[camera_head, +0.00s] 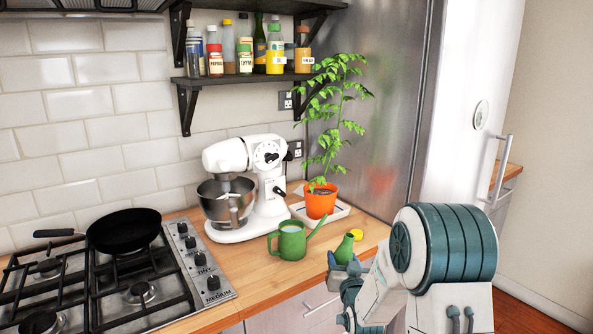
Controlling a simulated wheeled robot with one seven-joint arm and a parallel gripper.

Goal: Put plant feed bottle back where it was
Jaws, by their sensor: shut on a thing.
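The plant feed bottle, a small green bottle (345,248), shows at the right front of the wooden counter, leaning slightly to the right. My gripper (344,267) is shut on its lower part, and the fingers hide its base. I cannot tell whether the base touches the counter. A small yellow piece (357,233), perhaps a cap, shows right beside the bottle's neck; I cannot tell whether it is attached. A green watering can (291,241) stands to the left. A leafy plant in an orange pot (321,200) stands behind on a white tray (339,210).
A white stand mixer (262,190) with a steel bowl (227,202) stands left of the plant. A gas hob (150,285) with a black pan (124,230) is at the left. Jars and bottles fill the wall shelf (250,78). A steel fridge side (385,110) bounds the counter.

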